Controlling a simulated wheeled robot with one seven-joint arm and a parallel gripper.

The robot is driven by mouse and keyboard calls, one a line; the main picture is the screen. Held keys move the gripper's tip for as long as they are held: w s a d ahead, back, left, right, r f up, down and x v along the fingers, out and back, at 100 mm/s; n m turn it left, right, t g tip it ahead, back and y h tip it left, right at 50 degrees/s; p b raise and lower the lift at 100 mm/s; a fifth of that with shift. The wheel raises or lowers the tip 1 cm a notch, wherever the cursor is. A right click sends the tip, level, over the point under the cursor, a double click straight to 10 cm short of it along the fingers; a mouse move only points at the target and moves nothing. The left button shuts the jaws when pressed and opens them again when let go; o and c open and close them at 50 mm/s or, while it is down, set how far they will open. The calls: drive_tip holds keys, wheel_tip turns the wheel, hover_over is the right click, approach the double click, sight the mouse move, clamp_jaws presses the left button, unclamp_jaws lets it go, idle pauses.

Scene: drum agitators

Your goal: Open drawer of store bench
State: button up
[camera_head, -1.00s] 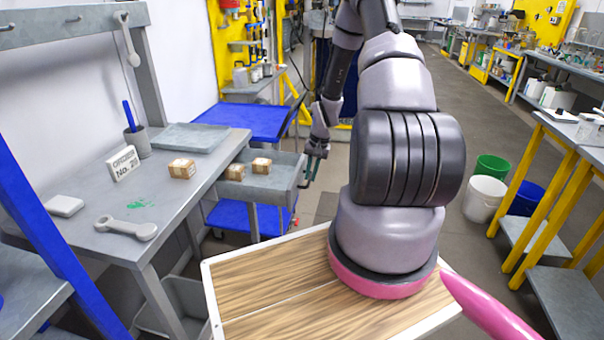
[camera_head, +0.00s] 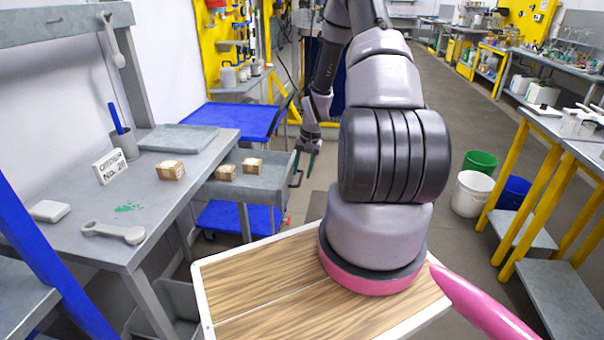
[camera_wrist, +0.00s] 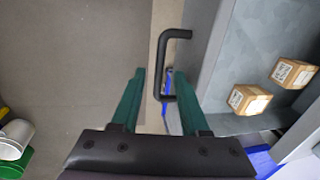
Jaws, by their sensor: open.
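The grey drawer (camera_head: 282,172) of the store bench (camera_head: 75,197) stands pulled out to the right of the bench top, with two small cardboard boxes (camera_head: 226,173) (camera_head: 253,165) inside. In the wrist view the drawer floor (camera_wrist: 222,62) is at the right. Its black bracket handle (camera_wrist: 160,58) shows on the drawer's outer side. My gripper (camera_wrist: 159,73) is open, its green fingers on either side of the handle's bar in the picture. I cannot tell whether either finger touches it. In the head view my gripper (camera_head: 304,168) is just beyond the drawer's right end.
On the bench top are a box (camera_head: 171,170), a sign (camera_head: 110,166), a wrench (camera_head: 114,233) and a tray (camera_head: 180,138). A blue cart (camera_head: 235,118) stands behind the drawer. Buckets (camera_head: 472,193) stand at the right.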

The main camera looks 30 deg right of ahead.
wheel_tip(320, 180, up, 9)
drive_tip(key=s+d, duration=0.1)
drive_tip(key=shift+d+r, duration=0.2)
idle(0.4)
drive_tip(key=s+a+r+t, duration=0.1)
drive_tip(key=s+a+r, duration=0.15)
drive_tip(key=r, duration=0.55)
drive_tip(key=s+a+r+n+t+h, duration=0.1)
drive_tip(key=a+r, duration=0.2)
drive_tip(key=r, duration=0.5)
drive_tip(key=s+a+r, duration=0.2)
drive_tip(key=a+r, duration=0.1)
drive_tip(key=r, duration=0.5)
drive_tip(key=s+a+r+n+t, duration=0.1)
drive_tip(key=s+a+r+t, duration=0.1)
drive_tip(key=s+a+r, duration=0.2)
drive_tip(key=s+a+r+t+y, duration=0.1)
drive_tip(key=s+a+r, duration=0.3)
drive_tip(key=s+r, duration=0.5)
drive_tip(key=s+t, duration=0.1)
drive_tip(key=s, duration=0.4)
drive_tip(key=shift+a+r+n, duration=0.15)
drive_tip(key=shift+r+n, duration=0.25)
